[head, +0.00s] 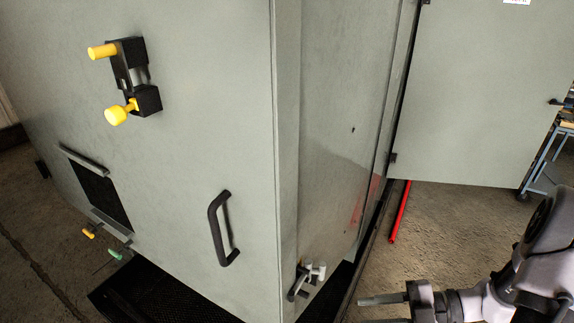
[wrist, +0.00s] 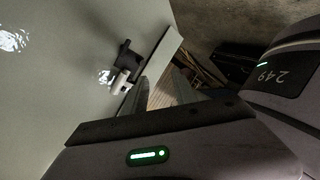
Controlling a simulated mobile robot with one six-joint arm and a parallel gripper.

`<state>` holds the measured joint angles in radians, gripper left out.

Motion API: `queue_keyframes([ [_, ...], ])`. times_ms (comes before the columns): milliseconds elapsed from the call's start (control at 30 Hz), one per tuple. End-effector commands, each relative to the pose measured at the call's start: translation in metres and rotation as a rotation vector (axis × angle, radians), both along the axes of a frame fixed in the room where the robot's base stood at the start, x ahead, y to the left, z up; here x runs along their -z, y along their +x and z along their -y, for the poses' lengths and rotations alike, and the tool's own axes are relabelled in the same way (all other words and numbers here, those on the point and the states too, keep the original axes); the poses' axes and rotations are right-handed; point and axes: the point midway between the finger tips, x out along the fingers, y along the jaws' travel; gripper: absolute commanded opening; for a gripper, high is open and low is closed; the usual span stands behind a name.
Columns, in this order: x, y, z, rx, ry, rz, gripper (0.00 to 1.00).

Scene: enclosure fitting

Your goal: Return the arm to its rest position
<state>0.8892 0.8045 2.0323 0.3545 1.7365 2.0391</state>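My gripper (head: 366,311) is at the lower right of the head view, with its fingers pointing left. Two fingers show with a gap between them and nothing held; the lower one is cut by the frame edge. It is to the right of the grey enclosure (head: 200,130), apart from a small metal latch (head: 308,278) low on the enclosure's corner. In the wrist view, a latch with a black knob (wrist: 127,56) on a pale panel (wrist: 75,75) shows beyond the gripper, whose fingers are only partly visible there.
An open door panel (head: 475,90) stands at the right. The enclosure front carries a black handle (head: 217,230) and a black latch with yellow knobs (head: 130,78). A red bar (head: 400,212) lies on the floor. A blue cart (head: 545,160) stands at the far right.

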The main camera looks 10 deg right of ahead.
Motion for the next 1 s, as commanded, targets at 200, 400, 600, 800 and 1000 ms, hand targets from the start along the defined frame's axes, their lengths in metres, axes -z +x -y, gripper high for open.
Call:
queue_keyframes([
  [200,0.023,-0.035,-0.081,-1.073,-0.646,1.136,0.33],
  [400,0.037,-0.072,-0.116,2.187,0.833,-2.063,0.33],
  [600,0.033,-0.086,-0.128,1.800,0.498,-1.498,0.33],
  [800,0.029,-0.087,-0.129,1.764,0.468,-1.440,0.33],
  [1000,0.029,-0.087,-0.129,1.764,0.468,-1.440,0.33],
])
